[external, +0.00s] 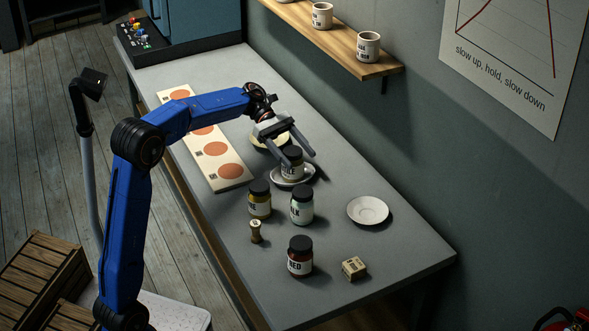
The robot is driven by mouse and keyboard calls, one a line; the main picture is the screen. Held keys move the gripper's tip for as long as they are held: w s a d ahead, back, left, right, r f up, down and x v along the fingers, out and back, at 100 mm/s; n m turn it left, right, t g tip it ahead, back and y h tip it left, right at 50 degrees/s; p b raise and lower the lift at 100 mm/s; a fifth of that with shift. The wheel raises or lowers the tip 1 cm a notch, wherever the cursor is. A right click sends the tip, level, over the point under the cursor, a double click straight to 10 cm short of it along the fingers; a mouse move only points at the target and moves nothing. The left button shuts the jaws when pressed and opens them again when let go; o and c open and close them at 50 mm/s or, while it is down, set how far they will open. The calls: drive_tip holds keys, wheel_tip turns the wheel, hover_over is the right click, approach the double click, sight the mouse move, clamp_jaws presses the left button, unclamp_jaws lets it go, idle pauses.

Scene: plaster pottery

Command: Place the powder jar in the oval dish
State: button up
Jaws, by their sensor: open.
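A dark-lidded jar (292,169) with a pale label stands upright in a white dish (308,178) that looks oval. This jar seems to be the powder jar, but its label is too small to read surely. My gripper (299,159) is open at the jar, with one finger to each side of its upper part. I cannot tell whether the fingers touch it. The gripper and jar hide part of the dish.
A small stamp (256,232), a box (354,268) and an empty saucer (368,210) are nearby. A pale bowl (258,142) sits behind. A shelf (340,52) overhangs the back.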

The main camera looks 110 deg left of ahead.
drive_tip(key=v, duration=0.9)
drive_tip(key=shift+s+a, duration=0.2)
drive_tip(key=shift+s, duration=0.1)
drive_tip(key=shift+r, duration=0.15)
drive_tip(key=w+d+f+m+g, duration=0.15)
drive_tip(key=w+d+m, duration=0.3)
drive_tip(key=d, duration=0.95)
drive_tip(key=w+d+m+g, duration=0.3)
drive_tip(key=w+d, duration=0.3)
drive_tip(key=d, duration=0.8)
drive_tip(key=s+d+f+m+g, duration=0.1)
drive_tip(key=d+m, duration=0.1)
drive_tip(key=d, duration=0.4)
drive_tip(key=s+d+f+m+g+y, duration=0.1)
drive_tip(key=d+f+m, duration=0.1)
drive_tip(key=d, duration=0.3)
drive_tip(key=s+d+f+m+g+y, duration=0.1)
drive_tip(key=s+d+f+m, duration=0.1)
drive_tip(key=d, duration=0.4)
drive_tip(key=shift+d+m, duration=0.35)
drive_tip(key=shift+m, duration=0.1)
drive_tip(key=s+d+f+m+y, duration=0.5)
drive_tip(key=s+d+f+m, duration=0.8)
drive_tip(key=s, duration=0.4)
drive_tip(key=shift+s+d+f+m+t, duration=0.15)
drive_tip(key=shift+d+f+m+t, duration=0.25)
drive_tip(key=shift+m, duration=0.8)
